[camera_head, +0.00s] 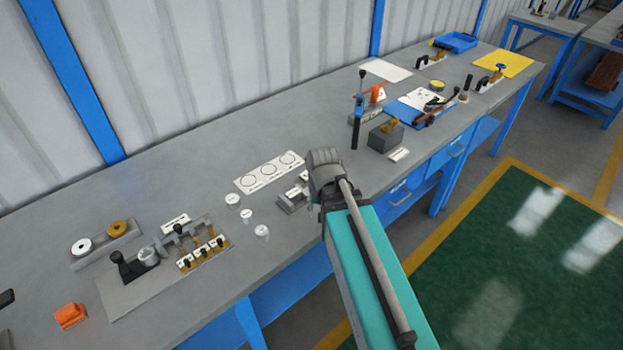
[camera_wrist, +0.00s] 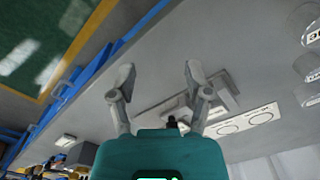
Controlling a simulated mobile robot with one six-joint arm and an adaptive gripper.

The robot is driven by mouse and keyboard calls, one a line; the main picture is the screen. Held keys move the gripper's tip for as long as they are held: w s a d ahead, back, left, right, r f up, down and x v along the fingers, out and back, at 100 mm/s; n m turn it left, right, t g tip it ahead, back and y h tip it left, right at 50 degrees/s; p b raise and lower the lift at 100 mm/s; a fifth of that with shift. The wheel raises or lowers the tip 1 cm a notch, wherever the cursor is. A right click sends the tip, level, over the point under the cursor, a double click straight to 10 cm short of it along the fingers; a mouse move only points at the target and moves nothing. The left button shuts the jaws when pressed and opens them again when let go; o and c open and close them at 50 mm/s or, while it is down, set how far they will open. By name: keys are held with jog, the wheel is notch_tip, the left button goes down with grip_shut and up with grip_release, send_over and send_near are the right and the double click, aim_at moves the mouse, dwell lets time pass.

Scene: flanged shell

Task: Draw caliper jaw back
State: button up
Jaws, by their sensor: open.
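A grey metal fixture that looks like the caliper (camera_head: 291,202) lies on the bench just left of my arm in the head view. My arm hides part of it. In the wrist view the caliper (camera_wrist: 229,92) shows beyond and between my fingers, with a stepped grey end to the right and a small dark knob near the middle. My gripper (camera_wrist: 158,76) is open, with its two fingers spread and nothing between the tips. The fingers appear apart from the caliper. In the head view my arm hides the fingers.
A white card with three circles (camera_head: 270,172) lies behind the caliper. Several small clear-and-white cylinders (camera_head: 247,216) stand left of it. A grey block (camera_head: 386,138) and an orange-and-blue tool (camera_head: 358,110) stand to the right. A switch fixture (camera_head: 190,245) sits further left.

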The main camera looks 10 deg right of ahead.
jog(key=w+r+m+p, duration=0.5)
jog(key=w+m, duration=0.2)
jog(key=w, duration=0.1)
jog(key=w+d+r+m+p, duration=0.1)
jog(key=w+r+m+p, duration=0.4)
jog(key=w+m, duration=0.3)
jog(key=shift+d+r, duration=0.25)
jog(key=shift+r, duration=0.15)
jog(key=shift+w+f, duration=0.1)
jog(key=shift+f, duration=0.1)
notch_tip(320, 180, down, 13)
jog(key=b, duration=1.3)
jog(key=shift+f+b, duration=0.2)
jog(key=shift+b, duration=0.2)
grip_shut()
